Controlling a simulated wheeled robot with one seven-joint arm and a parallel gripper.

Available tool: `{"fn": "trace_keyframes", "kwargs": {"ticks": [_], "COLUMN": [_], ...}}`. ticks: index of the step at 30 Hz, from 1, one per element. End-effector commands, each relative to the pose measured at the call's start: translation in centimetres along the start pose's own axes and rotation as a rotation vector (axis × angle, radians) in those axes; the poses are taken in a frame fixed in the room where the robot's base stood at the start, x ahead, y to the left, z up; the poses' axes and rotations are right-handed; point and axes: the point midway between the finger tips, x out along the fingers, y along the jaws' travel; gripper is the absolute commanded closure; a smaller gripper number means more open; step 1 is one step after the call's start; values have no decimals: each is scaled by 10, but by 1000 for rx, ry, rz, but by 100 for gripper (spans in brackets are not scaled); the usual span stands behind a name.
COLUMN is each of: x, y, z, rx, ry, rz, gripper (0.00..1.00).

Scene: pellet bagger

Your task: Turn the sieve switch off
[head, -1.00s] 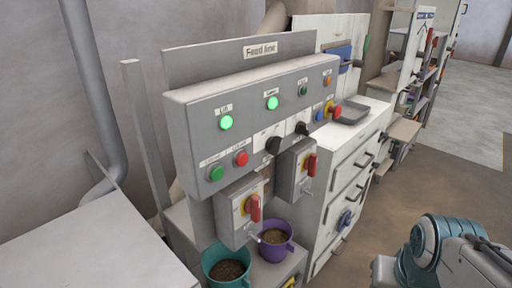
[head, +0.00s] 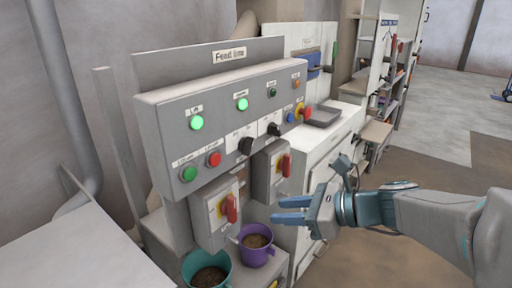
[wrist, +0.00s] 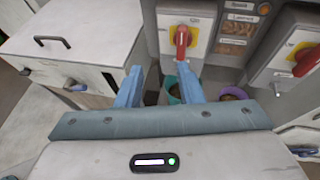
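The grey feed-line panel (head: 225,115) carries two lit green lamps, buttons and two black rotary knobs, one at the left (head: 246,146) and one at the right (head: 274,130). Below it hang two grey switch boxes: the left one has a red handle (head: 231,208) on a yellow plate, the right one another red handle (head: 286,166). Both handles look about upright. The small labels are too blurred to tell which is the sieve switch. My gripper (head: 280,210) is open and empty, in front of the boxes. In the wrist view, a red handle (wrist: 182,40) lies beyond the fingers, untouched.
A teal cup (head: 207,272) and a purple cup (head: 257,245) of pellets stand below the boxes. A white drawer cabinet (head: 325,150) with a grey tray (head: 322,116) on top stands at right. A pale surface (head: 75,225) fills the lower left. Open floor lies at right.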

Motion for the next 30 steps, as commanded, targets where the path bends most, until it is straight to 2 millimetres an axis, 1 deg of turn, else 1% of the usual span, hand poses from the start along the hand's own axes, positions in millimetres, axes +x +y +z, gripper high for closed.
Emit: {"fn": "trace_keyframes", "kwargs": {"ticks": [1,3,6,9,12,14,17,20,27,30], "x": [-2,-8,-18,-27,-31,-30,-20,-4,43,60], "y": [-15,-34,-57,-72,-80,-82,-86,-89,-101,-107], "z": [8,21,35,43,47,50,54,61,80,87], "rx": [116,263,421,519,569,581,585,583,581,582], "ry": [-77,-180,-304,-388,-433,-444,-447,-444,-443,-443], "rz": [-34,-73,-109,-129,-136,-137,-137,-135,-134,-135], "gripper": [66,66,66,66,66,66,66,66,66,66]}}
